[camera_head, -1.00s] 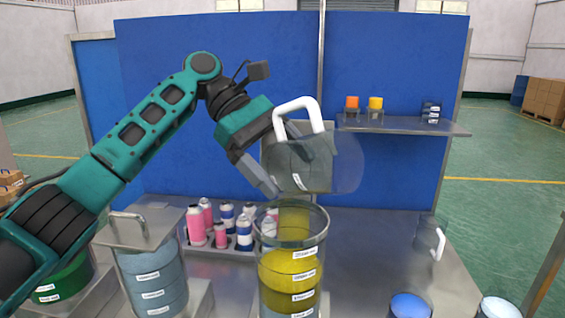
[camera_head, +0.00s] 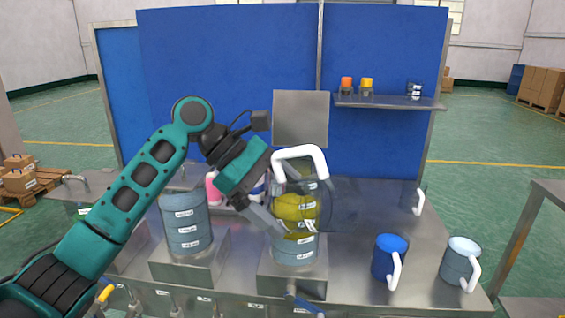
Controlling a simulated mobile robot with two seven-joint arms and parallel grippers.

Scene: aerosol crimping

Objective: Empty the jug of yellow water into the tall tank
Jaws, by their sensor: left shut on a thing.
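My left gripper (camera_head: 268,212) is shut on a clear jug (camera_head: 338,205) with a white handle (camera_head: 300,153). The jug is tilted, and its see-through body overlaps the upper part of the tall tank (camera_head: 293,252). Yellow water (camera_head: 296,208) shows there, with labels and a grey-blue layer below it in the tank. The jug's walls look clear; whether any yellow water is still in it I cannot tell, because the tank shows through. The tank stands upright on a metal block. My right gripper is not in view.
A grey-blue tank (camera_head: 185,225) stands to the left. A blue jug (camera_head: 389,257), a pale blue jug (camera_head: 460,262) and a white-handled clear jug (camera_head: 419,200) stand to the right. Pink cans (camera_head: 212,188) are partly hidden behind my arm. A shelf (camera_head: 390,102) holds small cups.

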